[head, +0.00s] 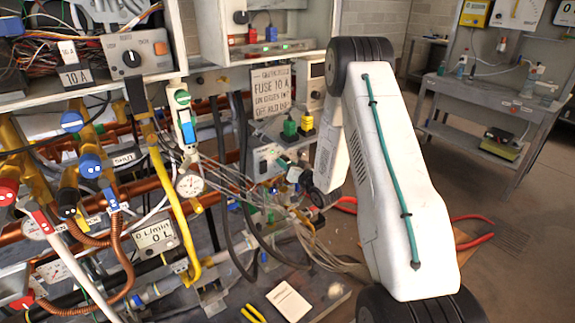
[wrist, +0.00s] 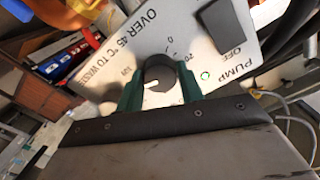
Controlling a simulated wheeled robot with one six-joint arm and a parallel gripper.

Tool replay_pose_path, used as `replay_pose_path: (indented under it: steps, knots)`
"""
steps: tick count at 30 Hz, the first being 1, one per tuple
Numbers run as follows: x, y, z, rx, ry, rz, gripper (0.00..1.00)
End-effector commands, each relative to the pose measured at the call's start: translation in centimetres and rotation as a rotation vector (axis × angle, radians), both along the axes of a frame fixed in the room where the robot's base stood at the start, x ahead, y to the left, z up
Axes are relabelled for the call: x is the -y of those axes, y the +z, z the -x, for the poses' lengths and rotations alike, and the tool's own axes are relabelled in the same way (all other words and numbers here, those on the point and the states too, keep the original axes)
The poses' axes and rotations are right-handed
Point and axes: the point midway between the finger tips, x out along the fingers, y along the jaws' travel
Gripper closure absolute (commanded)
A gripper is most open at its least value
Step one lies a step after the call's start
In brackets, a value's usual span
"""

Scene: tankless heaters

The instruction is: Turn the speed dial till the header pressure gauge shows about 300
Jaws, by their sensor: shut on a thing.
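In the wrist view, my gripper (wrist: 160,76) has its two green fingers on either side of a dark round dial (wrist: 158,70) and is shut on it. A white pointer mark shows on the dial's lower left. A scale with small numbers surrounds it on a grey panel (wrist: 130,45) that reads PUMP OFF and OVER 45°C TO WASTE. In the head view, a round white gauge (head: 190,183) is left of centre and another (head: 37,225) is at the far left. Their readings are too small to tell, and I cannot tell which is the header gauge.
A dark block (wrist: 225,22) is on the panel close to the dial. Pipes, a yellow hose (head: 170,195) and bundled cables crowd the left. A flow display (head: 155,236) reads 0. A grey bench (head: 490,125) stands at the right, with open floor before it.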

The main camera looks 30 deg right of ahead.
Motion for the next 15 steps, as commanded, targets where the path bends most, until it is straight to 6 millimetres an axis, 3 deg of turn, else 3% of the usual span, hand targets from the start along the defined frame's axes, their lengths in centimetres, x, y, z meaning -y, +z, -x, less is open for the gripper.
replay_pose_path:
  steps: [10,11,12,13,15]
  knots:
    - [-0.08,-0.25,0.13,-0.006,0.001,-0.004,0.86]
    - [-0.08,-0.25,0.13,-0.006,0.001,-0.004,0.60]
    - [-0.07,-0.24,0.13,-0.006,0.001,-0.004,0.49]
    - [-0.07,-0.22,0.12,-0.006,0.000,-0.004,0.41]
    - [-0.05,-0.18,0.10,-0.004,0.001,-0.003,0.41]
